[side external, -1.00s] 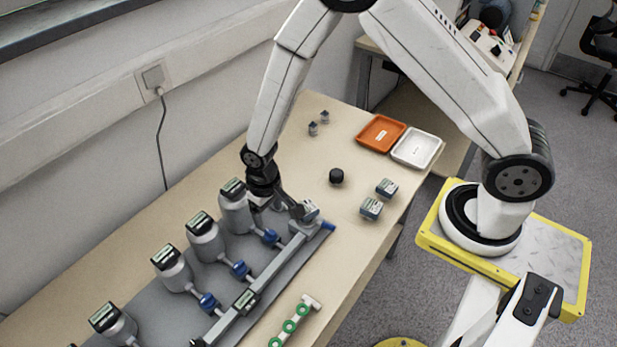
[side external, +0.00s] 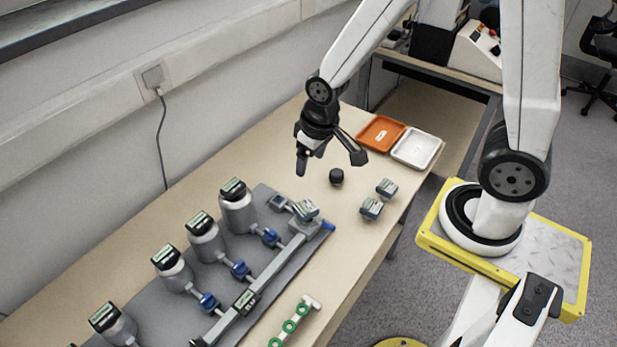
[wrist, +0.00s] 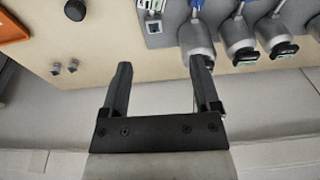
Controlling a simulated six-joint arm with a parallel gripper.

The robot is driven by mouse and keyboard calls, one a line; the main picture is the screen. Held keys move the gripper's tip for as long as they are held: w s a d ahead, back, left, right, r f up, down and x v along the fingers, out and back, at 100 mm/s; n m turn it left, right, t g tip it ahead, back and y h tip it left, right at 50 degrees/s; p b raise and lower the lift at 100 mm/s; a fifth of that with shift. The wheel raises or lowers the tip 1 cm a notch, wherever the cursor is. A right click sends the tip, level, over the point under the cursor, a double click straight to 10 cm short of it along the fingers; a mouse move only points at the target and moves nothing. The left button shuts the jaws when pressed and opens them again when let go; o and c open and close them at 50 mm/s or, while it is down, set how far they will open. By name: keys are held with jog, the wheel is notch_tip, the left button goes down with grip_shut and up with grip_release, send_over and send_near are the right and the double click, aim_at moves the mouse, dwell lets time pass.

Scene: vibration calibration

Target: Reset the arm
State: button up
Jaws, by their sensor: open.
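My gripper (side external: 330,165) hangs above the wooden table, beyond the end of the grey calibration plate (side external: 268,205). Its two fingers are spread apart with nothing between them, which also shows in the wrist view (wrist: 160,85). My arm is raised and bent, with its base on the yellow-edged stand at the right.
A black knob (side external: 336,177), two small grey boxes (side external: 371,208), an orange tray (side external: 368,133) and a white tray (side external: 416,150) are on the table. Two small grey pieces (wrist: 65,67) show in the wrist view. A green-ringed white piece (side external: 296,320) lies by the front edge.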

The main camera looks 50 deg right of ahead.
jog(key=shift+t, duration=0.3)
jog(key=s+r, duration=0.1)
jog(key=s+d+r, duration=0.2)
jog(key=s, duration=0.1)
jog(key=shift+s+d, duration=0.1)
jog(key=shift+d, duration=0.15)
dwell(1.8)
